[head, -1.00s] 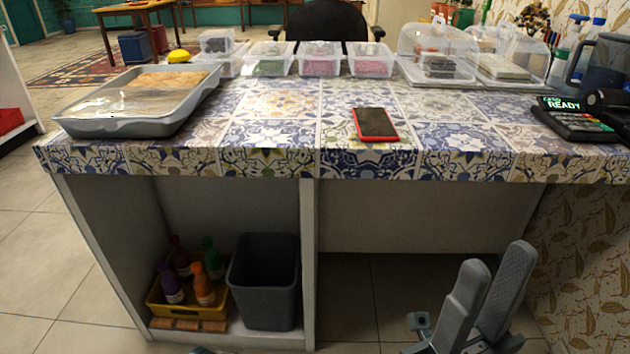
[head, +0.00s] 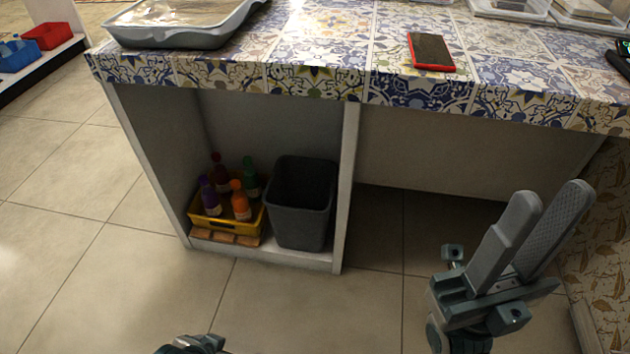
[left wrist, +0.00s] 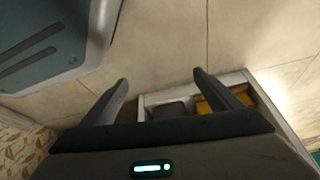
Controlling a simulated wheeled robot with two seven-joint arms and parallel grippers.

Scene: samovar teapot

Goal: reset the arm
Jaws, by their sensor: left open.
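My right gripper (head: 553,195) stands at the lower right of the head view, fingers pointing up. Its two grey fingers are apart and nothing is between them. It is in front of the counter, over the floor. Only a small part of my left arm's end (head: 195,345) shows at the bottom edge of the head view. In the left wrist view the left gripper (left wrist: 160,80) has its two dark fingers wide apart, with nothing held between them.
The tiled counter (head: 320,40) bears a grey tray (head: 180,37) and a red-edged phone (head: 432,52). Below it are a dark bin (head: 302,205) and a yellow crate (head: 210,224) with several bottles. The floor (head: 100,260) to the left is clear.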

